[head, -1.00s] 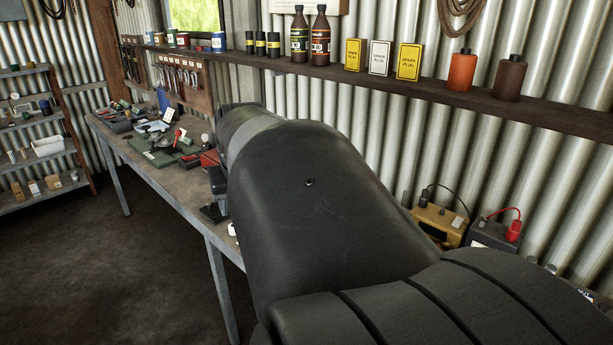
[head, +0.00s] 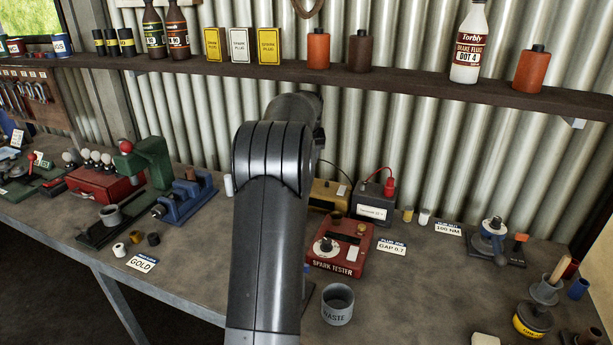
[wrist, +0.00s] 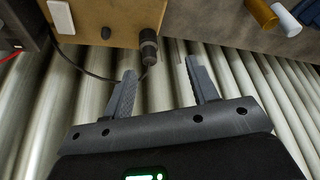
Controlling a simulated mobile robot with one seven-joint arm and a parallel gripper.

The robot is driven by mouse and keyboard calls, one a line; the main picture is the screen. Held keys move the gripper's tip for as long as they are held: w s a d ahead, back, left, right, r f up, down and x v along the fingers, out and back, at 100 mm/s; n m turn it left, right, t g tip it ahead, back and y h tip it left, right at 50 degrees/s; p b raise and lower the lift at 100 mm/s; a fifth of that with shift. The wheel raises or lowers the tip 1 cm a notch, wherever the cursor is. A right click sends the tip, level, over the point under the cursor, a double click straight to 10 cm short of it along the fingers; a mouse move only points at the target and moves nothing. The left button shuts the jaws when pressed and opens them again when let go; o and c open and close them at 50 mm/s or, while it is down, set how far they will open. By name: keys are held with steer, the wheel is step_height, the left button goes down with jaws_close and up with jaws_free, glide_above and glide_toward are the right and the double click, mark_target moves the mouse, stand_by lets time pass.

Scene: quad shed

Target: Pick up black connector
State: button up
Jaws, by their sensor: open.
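In the wrist view a black connector (wrist: 148,46) with a ribbed body stands out from a tan box (wrist: 92,18). A thin black cable (wrist: 72,68) loops beside it. My gripper (wrist: 160,72) is open and empty, its fingertips just short of the connector. The connector's end points toward the gap, nearer the left finger. I cannot tell whether it touches a finger. In the head view the tan box (head: 327,193) and its cable show partly behind my arm; the connector and gripper are hidden there.
A dark battery (head: 372,209) with a red clamp stands right of the tan box. A red spark tester (head: 340,248) and a grey waste cup (head: 337,304) stand in front. A shelf (head: 400,86) with bottles runs above. The corrugated wall (head: 420,140) is close behind.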

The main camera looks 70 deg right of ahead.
steer(key=x, duration=0.2)
steer(key=s+x, duration=0.1)
steer(key=x, duration=0.2)
steer(key=d+x, duration=0.1)
steer(key=x, duration=0.2)
steer(key=shift+s+d+f, duration=0.1)
steer(key=shift+s+f, duration=0.1)
steer(key=shift+s, duration=0.05)
steer(key=shift+c, duration=0.5)
steer(key=c, duration=1)
steer(key=shift+o, duration=0.2)
steer(key=shift+r, duration=0.1)
